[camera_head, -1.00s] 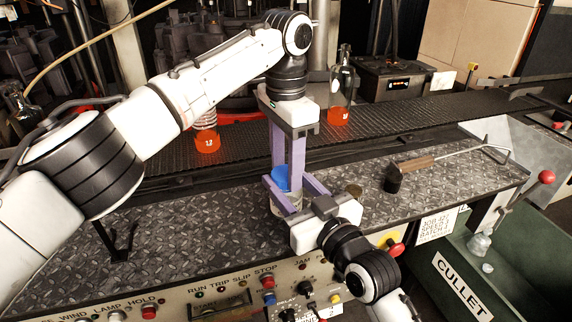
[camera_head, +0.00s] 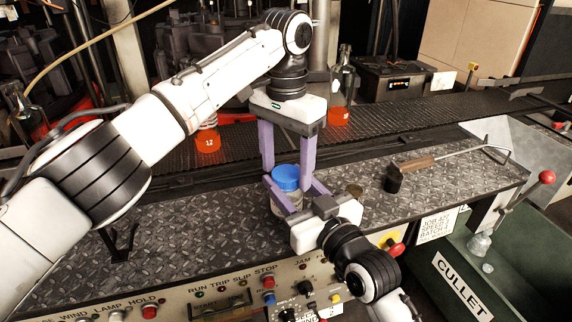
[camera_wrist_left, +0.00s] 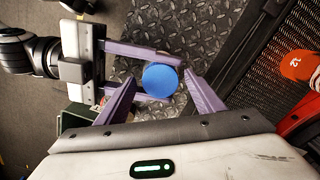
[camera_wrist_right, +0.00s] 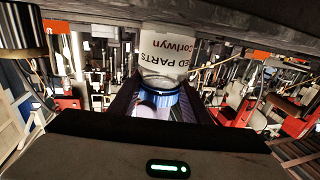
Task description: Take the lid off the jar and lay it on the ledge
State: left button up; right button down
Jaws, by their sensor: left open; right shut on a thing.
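The jar (camera_head: 284,207) is clear with a white label and stands upright on the diamond-plate ledge (camera_head: 190,240). Its blue lid (camera_head: 286,175) sits on top; it also shows in the left wrist view (camera_wrist_left: 160,77) and, with the jar upside down in the picture, in the right wrist view (camera_wrist_right: 160,98). My right gripper (camera_head: 290,190) is shut around the jar from the front, just below the lid. My left gripper (camera_head: 288,168) points down from above, open, with one finger on each side of the lid and a gap visible.
Behind runs a conveyor (camera_head: 440,108) with bottles and orange pieces.

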pick_arm(q)
notch_tip(320, 180, up, 4)
jog(key=shift+r, duration=0.15)
jog(key=shift+c, duration=0.3)
pick_arm(e)
jog(key=shift+f, duration=0.4)
pick_arm(q)
notch_tip(320, 180, up, 2)
jog(key=m, duration=0.3)
jog(key=shift+m, duration=0.3)
jog(key=r+m, duration=0.1)
jog(key=m, duration=0.1)
jog(key=shift+r+m, duration=0.15)
jog(key=shift+m, duration=0.15)
jog(key=shift+f, duration=3.9)
jog(key=c, duration=1.1)
jog(key=shift+d+n, duration=0.15)
jog(key=shift+n, duration=0.75)
jog(key=n, duration=0.4)
